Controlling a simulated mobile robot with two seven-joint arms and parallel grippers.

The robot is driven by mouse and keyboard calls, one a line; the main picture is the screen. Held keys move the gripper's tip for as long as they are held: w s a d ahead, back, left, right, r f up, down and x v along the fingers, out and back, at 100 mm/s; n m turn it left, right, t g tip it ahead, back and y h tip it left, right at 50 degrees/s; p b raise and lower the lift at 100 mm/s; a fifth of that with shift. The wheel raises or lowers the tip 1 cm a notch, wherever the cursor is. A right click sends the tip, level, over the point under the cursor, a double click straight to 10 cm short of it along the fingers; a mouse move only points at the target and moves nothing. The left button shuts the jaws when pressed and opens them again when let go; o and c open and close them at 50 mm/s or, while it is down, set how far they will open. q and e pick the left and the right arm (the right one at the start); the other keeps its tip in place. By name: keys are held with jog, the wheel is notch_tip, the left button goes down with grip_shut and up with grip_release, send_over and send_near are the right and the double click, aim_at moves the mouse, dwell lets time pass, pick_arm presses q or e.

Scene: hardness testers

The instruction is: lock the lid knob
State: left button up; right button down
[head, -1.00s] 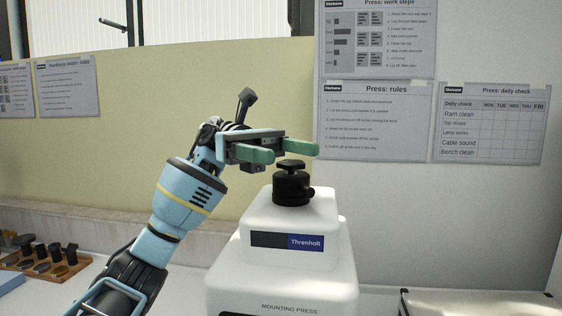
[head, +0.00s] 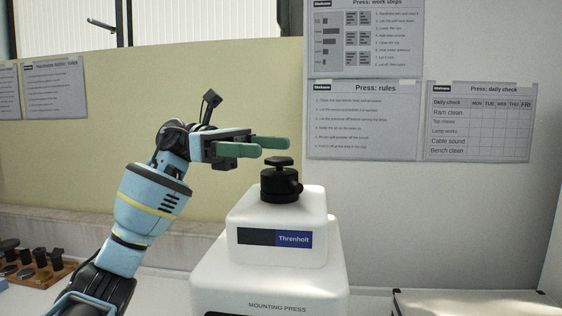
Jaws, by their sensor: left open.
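The black lid knob (head: 280,162) sits on top of a black round lid (head: 280,184) on the white mounting press (head: 277,258). The press carries a "Threnholt" label and stands in the middle of the head view. My left gripper (head: 268,148) is open, with two green fingers pointing right. It is above and to the left of the knob, with its fingertips close to it in the picture. I cannot tell whether they touch; the gripper appears empty. My right gripper is not in view.
A wooden rack (head: 38,270) with several black-topped pieces stands at the lower left. A light tray or case (head: 470,302) lies at the lower right. Paper notices hang on the wall behind.

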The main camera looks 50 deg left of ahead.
aim_at(287, 158)
pick_arm(q)
jog(key=w+a+f+n+t+y, duration=0.1)
jog(key=a, duration=0.2)
jog(key=w+a+f+n+t+y+b, duration=0.1)
jog(key=a+t, duration=0.1)
jog(key=w+a+f+n+t+b, duration=0.1)
jog(key=a+t, duration=0.1)
jog(key=a, duration=0.1)
jog(key=shift+w+a+f+n+y, duration=0.2)
jog(key=shift+a+f+n+y, duration=0.1)
jog(key=shift+f+n+y, duration=0.1)
jog(key=shift+w+a, duration=0.2)
jog(key=shift+w, duration=0.1)
jog(key=shift+w+d+r, duration=0.1)
jog(key=shift+d, duration=0.25)
jog(key=p+x, duration=0.1)
jog(key=x, duration=0.5)
jog(key=shift+a, duration=0.1)
jog(key=shift+w+d, duration=0.4)
jog(key=shift+d, duration=0.1)
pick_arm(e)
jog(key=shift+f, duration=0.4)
